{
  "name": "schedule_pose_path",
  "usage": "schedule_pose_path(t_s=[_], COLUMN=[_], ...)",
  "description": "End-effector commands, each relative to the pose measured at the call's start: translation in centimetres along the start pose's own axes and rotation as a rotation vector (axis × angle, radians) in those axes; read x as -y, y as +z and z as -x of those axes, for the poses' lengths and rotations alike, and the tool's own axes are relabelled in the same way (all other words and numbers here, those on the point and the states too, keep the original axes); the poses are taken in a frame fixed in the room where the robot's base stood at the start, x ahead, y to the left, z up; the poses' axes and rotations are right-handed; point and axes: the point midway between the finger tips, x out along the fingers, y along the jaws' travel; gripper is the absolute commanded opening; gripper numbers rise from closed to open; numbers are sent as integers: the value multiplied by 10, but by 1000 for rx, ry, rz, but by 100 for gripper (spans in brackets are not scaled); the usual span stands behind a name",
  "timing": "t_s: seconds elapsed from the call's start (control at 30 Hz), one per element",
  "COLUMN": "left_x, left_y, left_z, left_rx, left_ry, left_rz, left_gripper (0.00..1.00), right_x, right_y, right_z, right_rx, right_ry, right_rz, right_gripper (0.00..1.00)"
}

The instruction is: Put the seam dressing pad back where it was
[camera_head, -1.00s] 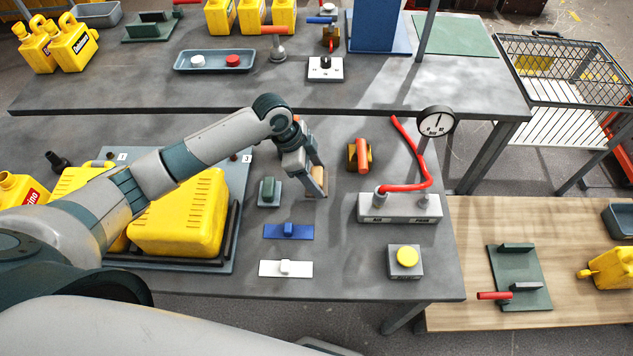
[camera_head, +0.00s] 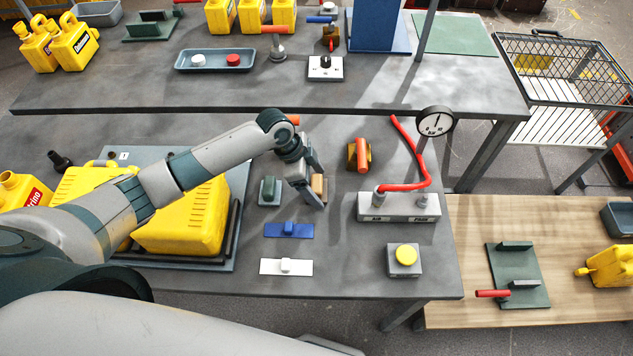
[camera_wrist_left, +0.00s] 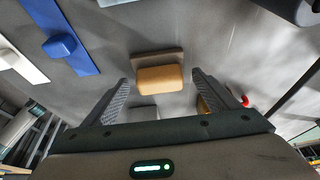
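A tan block on a thin brown plate (camera_head: 319,184), which I take to be the seam dressing pad, is on the grey bench. It also shows in the left wrist view (camera_wrist_left: 160,79), ahead of the hand. My left gripper (camera_head: 320,194) is beside it in the head view, and its fingers partly hide it. In the wrist view my left gripper (camera_wrist_left: 161,84) is open, with one finger to each side of the block and gaps showing. Contact with either finger does not show. My right gripper is not in view.
A green block on a grey plate (camera_head: 268,191) stands close left of the gripper. A blue plate (camera_head: 274,231) and a white plate (camera_head: 300,267) lie nearer. An orange-handled brown piece (camera_head: 353,155) and a gauge stand (camera_head: 400,207) are right. Yellow cans (camera_head: 185,222) are left.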

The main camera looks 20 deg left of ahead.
Motion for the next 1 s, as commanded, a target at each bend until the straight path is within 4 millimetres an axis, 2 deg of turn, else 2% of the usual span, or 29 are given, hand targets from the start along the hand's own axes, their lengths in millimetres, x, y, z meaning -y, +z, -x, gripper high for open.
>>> schedule_pose_path(t_s=[0.27, 0.47, 0.67, 1.0], left_x=[0, 1, 1, 1], left_y=[0, -1, 0, 0], left_z=[1, 8, 32, 92], left_rx=[0, 0, 0, 0], left_ry=[0, 0, -3, -3], left_rz=[0, 0, -2, -3], left_gripper=[81, 81, 81, 81], right_x=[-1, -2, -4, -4], right_y=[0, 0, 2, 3], right_z=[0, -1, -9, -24], right_rx=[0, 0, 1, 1], right_ry=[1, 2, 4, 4], right_rz=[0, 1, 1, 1], right_gripper=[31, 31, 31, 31])
